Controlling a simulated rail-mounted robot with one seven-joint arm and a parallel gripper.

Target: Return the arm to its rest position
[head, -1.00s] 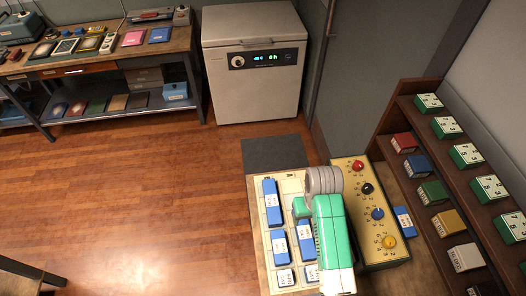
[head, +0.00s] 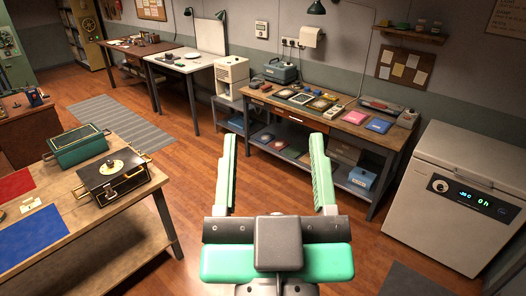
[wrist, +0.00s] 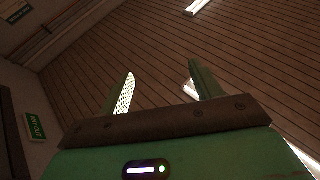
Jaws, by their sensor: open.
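My gripper (head: 272,165) is open and empty in the head view. Its two green fingers stand wide apart and point away over the wooden floor, with nothing between them. In the wrist view my gripper (wrist: 160,88) also shows both fingers apart, pointing up toward the slatted ceiling (wrist: 150,45). Neither finger touches anything.
A workbench (head: 345,128) with flat coloured items stands ahead right, beside a white chest unit (head: 455,195) with a lit display. At left a wooden table (head: 110,225) holds a green box (head: 78,146) and a black box (head: 113,176). The floor between is clear.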

